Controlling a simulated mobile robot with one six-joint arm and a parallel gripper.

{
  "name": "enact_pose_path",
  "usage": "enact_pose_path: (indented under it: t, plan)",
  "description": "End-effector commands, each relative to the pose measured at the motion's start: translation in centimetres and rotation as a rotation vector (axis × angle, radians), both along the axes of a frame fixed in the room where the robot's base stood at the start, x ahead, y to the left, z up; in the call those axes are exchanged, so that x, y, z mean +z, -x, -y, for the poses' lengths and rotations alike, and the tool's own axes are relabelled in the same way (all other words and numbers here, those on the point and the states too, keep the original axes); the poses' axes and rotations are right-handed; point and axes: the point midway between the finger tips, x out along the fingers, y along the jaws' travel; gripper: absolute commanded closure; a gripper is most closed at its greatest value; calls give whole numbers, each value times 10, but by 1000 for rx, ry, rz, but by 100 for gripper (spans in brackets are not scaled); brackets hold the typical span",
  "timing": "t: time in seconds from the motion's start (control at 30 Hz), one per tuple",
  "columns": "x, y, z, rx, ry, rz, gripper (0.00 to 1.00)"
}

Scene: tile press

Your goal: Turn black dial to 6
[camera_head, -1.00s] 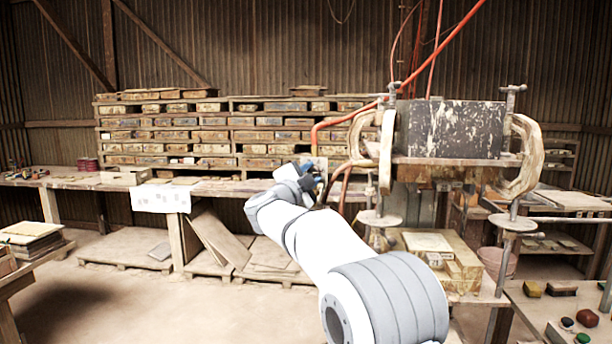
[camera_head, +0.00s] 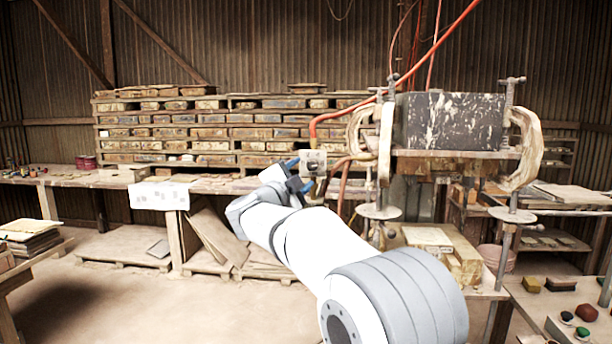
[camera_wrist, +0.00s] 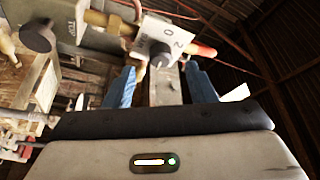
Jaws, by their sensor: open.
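The 6 and the pointer cannot be made out. The white plate also shows small in the head view (camera_head: 314,158), left of the press. My gripper (camera_wrist: 160,84) is open, its two blue fingers on either side of the line to the dial. The dial appears between and beyond the fingertips, with no contact visible. In the head view, my gripper (camera_head: 300,174) is just below and left of the plate.
A second dark knob (camera_wrist: 38,37) sits by a "TOP" label at the upper left of the wrist view. The press (camera_head: 450,128) with clamps stands right of my gripper. Orange hoses (camera_head: 345,118) run close by. A workbench (camera_head: 105,180) and tile shelves stand behind.

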Motion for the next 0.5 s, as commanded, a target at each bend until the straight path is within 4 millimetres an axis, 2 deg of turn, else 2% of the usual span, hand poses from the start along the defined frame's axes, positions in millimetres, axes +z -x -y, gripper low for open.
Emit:
enact_pose_path:
  t: [0.03,0.2,0.5]
  plan:
    - [-3,8,-3,1,-1,1,50]
    - [-5,23,-9,0,0,0,50]
    - [-5,25,-10,-1,0,0,50]
